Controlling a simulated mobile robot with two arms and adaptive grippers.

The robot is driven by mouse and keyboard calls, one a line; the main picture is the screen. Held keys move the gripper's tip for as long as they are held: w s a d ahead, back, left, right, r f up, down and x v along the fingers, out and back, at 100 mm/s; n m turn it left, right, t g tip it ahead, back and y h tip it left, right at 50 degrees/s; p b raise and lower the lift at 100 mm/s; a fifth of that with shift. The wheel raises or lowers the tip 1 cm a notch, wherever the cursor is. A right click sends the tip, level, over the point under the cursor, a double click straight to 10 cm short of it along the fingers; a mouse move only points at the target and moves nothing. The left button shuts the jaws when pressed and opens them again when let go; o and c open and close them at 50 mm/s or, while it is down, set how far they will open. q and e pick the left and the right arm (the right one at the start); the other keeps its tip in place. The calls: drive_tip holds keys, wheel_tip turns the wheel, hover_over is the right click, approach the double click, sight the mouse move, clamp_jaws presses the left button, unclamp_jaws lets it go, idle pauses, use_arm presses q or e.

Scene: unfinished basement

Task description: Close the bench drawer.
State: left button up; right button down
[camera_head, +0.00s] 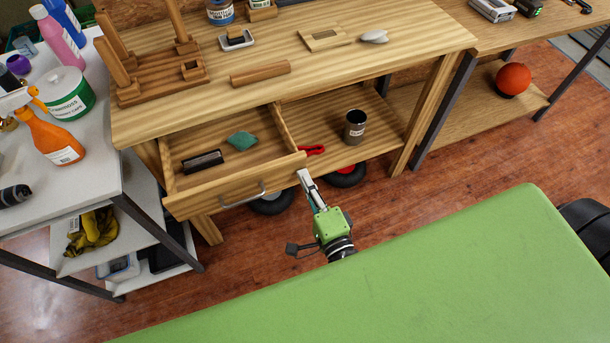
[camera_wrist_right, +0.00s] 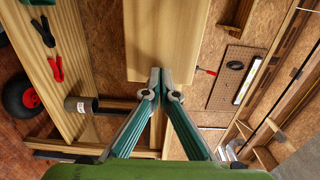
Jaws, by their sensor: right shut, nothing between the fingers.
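The bench drawer (camera_head: 236,190) stands pulled out at the front left of the wooden workbench (camera_head: 330,55), with a metal handle (camera_head: 243,197) on its front. A dark block (camera_head: 202,161) and a teal piece (camera_head: 242,141) lie inside it. My right gripper (camera_head: 303,174) is at the right end of the drawer front; I cannot tell whether it touches. In the right wrist view the two fingers (camera_wrist_right: 161,78) are shut together with nothing between them, at the lower edge of a wooden panel. My left gripper is not in view.
Right of the drawer, an open shelf holds a dark can (camera_head: 354,127) and a red tool (camera_head: 311,150). Black wheels (camera_head: 345,175) show beneath. A grey cart (camera_head: 100,190) with bottles stands close at the left. The wooden floor (camera_head: 440,185) is clear to the right.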

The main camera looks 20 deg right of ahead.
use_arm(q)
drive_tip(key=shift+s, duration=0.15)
use_arm(e)
drive_tip(key=shift+w, duration=0.25)
